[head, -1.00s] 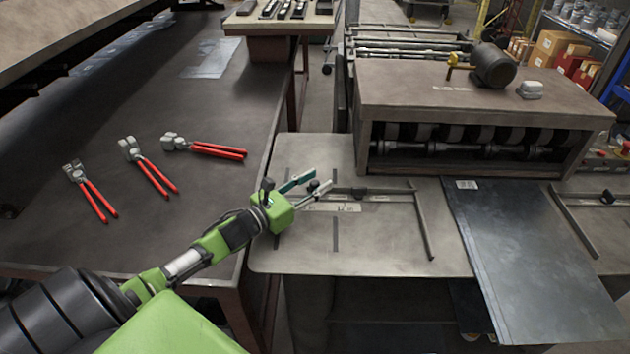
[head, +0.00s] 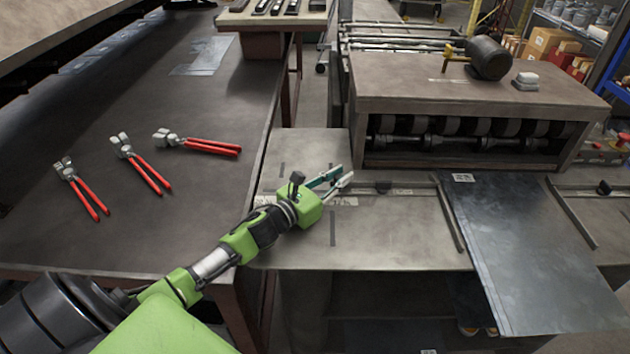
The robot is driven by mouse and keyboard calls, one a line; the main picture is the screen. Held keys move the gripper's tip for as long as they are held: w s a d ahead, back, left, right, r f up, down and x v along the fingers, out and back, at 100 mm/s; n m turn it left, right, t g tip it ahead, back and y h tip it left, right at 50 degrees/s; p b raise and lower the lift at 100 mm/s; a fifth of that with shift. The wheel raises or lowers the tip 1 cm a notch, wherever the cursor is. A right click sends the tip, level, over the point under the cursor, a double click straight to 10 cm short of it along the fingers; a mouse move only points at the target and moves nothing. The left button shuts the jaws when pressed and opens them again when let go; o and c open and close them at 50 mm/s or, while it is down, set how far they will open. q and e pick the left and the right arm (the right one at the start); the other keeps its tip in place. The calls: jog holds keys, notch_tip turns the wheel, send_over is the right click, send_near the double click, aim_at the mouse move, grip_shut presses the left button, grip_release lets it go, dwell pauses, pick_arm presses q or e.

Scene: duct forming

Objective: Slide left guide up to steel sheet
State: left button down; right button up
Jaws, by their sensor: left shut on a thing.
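The left guide (head: 449,215) is a thin grey bar on the machine's front table, with a crossbar (head: 400,190) running left from its far end. The steel sheet (head: 530,255) is a dark flat plate with a small label, lying at the rollers and reaching past the table's front edge. The guide bar lies right along the sheet's left edge; I cannot tell whether they touch. My left gripper (head: 345,180) is shut on the left guide at the crossbar's left end, where its fingers partly hide the contact. My right gripper is not in view.
A right guide (head: 572,213) lies to the right of the sheet. Several red-handled pliers (head: 140,163) lie on the left bench. The table (head: 390,245) is clear in front of the crossbar.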

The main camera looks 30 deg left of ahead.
aim_at(350, 191)
pick_arm(q)
jog(key=d, duration=0.1)
jog(key=w+d, duration=0.1)
jog(key=d, duration=0.1)
jog(key=shift+w, duration=0.3)
jog(key=c, duration=1.9)
grip_release()
jog(key=shift+w, duration=0.1)
jog(key=shift+a, duration=0.1)
jog(key=shift+s+a, duration=0.1)
jog(key=shift+s, duration=0.2)
jog(key=v, duration=1.1)
jog(key=shift+s, duration=0.25)
jog(key=shift+r, duration=0.1)
